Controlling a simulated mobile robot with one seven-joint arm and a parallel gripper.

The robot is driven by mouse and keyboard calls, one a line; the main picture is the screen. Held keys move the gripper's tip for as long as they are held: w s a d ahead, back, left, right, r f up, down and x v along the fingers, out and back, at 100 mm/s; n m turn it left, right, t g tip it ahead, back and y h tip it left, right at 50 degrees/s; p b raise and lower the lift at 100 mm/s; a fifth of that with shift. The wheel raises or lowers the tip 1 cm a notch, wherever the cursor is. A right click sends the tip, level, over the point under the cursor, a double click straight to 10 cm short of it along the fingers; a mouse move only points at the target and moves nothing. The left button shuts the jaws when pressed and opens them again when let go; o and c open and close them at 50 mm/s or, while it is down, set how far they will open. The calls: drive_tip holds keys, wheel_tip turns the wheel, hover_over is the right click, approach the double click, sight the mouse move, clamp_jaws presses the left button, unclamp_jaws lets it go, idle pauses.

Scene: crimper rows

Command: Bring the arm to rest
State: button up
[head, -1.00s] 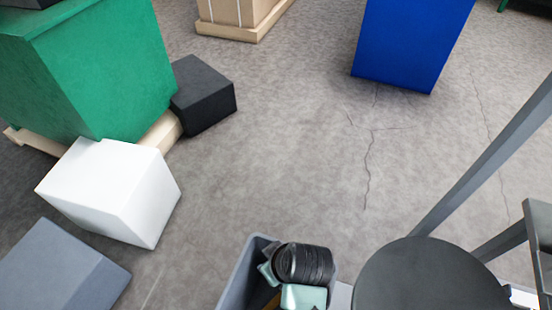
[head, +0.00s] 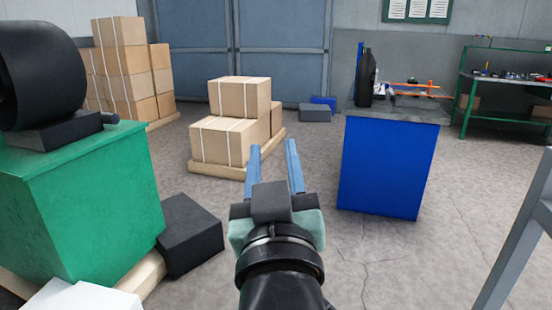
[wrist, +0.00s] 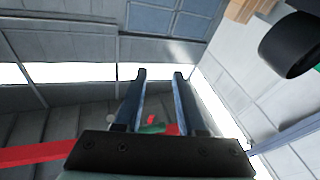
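My gripper (head: 272,165) is raised in front of me in the head view, its two blue fingers pointing away and apart. It is open, and no object shows between the fingers. In the wrist view the gripper (wrist: 158,78) also shows its fingers apart, with walls and bright strips beyond them. My dark arm reaches up from the bottom of the head view behind the gripper.
A green cabinet (head: 85,200) with a black machine (head: 40,75) stands left, a black box (head: 190,235) beside it. Strapped cartons (head: 225,140) on a pallet stand ahead. A blue cabinet (head: 385,170) holding tools stands right. Open floor (head: 440,260) lies at front right.

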drive_tip(key=s+r+m+t, duration=0.1)
drive_tip(key=s+r+t, duration=0.2)
drive_tip(key=s+r, duration=0.45)
drive_tip(key=s+r+m+t, duration=0.1)
drive_tip(key=s+r+t, duration=0.35)
drive_tip(key=r, duration=0.55)
wheel_tip(320, 180, up, 24)
drive_tip(key=p, duration=2.5)
drive_tip(key=shift+w+r+g+h, duration=0.15)
drive_tip(key=shift+r+g+h, duration=0.1)
drive_tip(key=shift+g+h, duration=0.15)
drive_tip(key=shift+d+f, duration=0.1)
